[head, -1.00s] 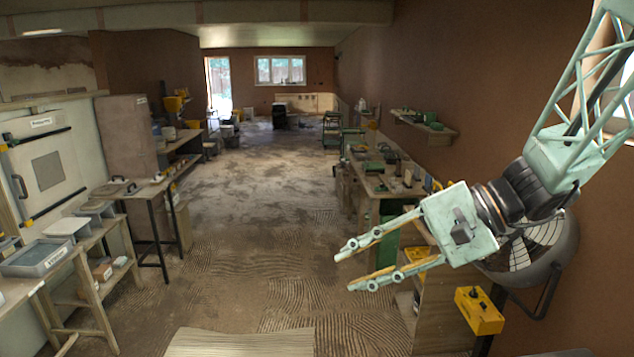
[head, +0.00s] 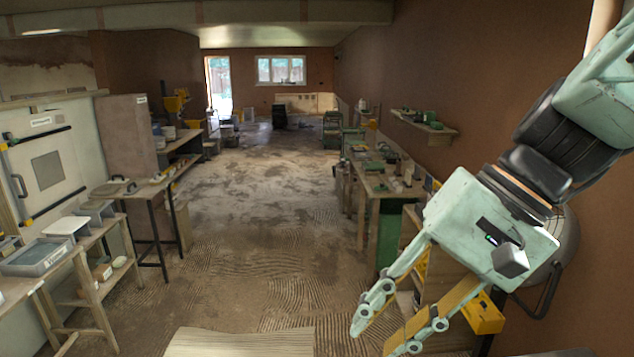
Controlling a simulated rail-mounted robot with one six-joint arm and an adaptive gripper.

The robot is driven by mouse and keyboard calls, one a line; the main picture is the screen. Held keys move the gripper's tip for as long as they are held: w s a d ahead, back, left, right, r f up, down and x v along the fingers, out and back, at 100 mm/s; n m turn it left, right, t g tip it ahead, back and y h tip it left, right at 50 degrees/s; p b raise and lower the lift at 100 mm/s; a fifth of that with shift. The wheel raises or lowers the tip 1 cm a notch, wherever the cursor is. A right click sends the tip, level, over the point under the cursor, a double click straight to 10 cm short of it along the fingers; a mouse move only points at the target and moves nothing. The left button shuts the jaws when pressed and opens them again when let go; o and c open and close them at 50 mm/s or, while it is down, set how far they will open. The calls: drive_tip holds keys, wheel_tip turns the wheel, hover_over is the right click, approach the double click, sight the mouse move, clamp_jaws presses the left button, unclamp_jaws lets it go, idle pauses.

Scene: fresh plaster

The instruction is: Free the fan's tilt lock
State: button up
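The fan (head: 569,240) is at the right by the brown wall, mostly hidden behind my gripper and wrist. Only the right edge of its round grey housing and part of its dark bracket (head: 543,294) show. I cannot make out the tilt lock. My gripper (head: 381,336) is in front of the fan, pointing down and left with its two fingers apart and nothing between them. A yellow box (head: 484,314) below the fan is partly covered by my gripper.
A workbench (head: 372,183) with green and grey items runs along the right wall, below a small shelf (head: 425,126). Benches and a tool board (head: 45,165) line the left side. The ridged floor (head: 240,240) between is open.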

drive_tip(key=s+d+r+n+t+h, duration=0.2)
drive_tip(key=s+d+h, duration=0.4)
drive_tip(key=s+d, duration=0.5)
drive_tip(key=shift+d+r+n+t+b, duration=0.3)
drive_tip(key=shift+d+n+t, duration=0.15)
drive_tip(key=shift+n+t, duration=0.25)
drive_tip(key=shift+a, duration=0.15)
